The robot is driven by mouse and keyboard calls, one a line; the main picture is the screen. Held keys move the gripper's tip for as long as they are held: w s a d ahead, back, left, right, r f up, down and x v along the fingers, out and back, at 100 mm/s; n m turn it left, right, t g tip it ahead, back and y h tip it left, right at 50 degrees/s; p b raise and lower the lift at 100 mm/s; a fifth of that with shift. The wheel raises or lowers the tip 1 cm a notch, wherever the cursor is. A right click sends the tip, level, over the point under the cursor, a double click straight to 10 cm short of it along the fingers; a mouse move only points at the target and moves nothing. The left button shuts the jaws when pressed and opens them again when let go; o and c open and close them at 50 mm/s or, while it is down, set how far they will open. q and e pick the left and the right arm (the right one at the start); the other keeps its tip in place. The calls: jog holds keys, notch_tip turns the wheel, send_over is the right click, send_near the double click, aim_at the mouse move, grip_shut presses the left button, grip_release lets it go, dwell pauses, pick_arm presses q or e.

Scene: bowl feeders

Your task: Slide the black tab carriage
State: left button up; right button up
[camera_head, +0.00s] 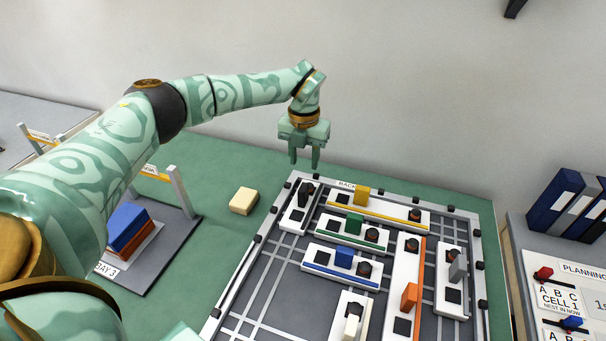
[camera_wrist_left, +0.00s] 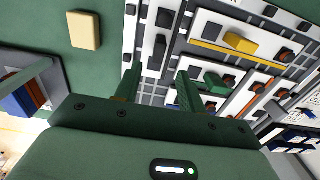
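The black tab carriage (camera_head: 299,209) is a short white plate with an upright black tab (camera_head: 305,190) and a black square. It lies at the back left corner of the framed board, lengthwise from back to front. The left wrist view shows the same white carriage (camera_wrist_left: 150,36) beyond the fingers, with dark parts on it; which one is the tab is hard to tell. My left gripper (camera_head: 305,162) points down above and behind the tab, apart from it. Its fingers are spread and empty, also in the left wrist view (camera_wrist_left: 157,92). My right gripper is not in view.
Right of it lie white carriages with yellow (camera_head: 362,196), green (camera_head: 354,223), blue (camera_head: 344,257), orange (camera_head: 409,296), grey (camera_head: 457,267) and cream (camera_head: 352,325) tabs. A cream block (camera_head: 243,201) sits on the green table left of the board. A wall stands behind.

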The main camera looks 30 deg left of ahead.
pick_arm(q)
notch_tip(320, 180, up, 4)
jog(key=shift+r, duration=0.1)
dwell(0.6)
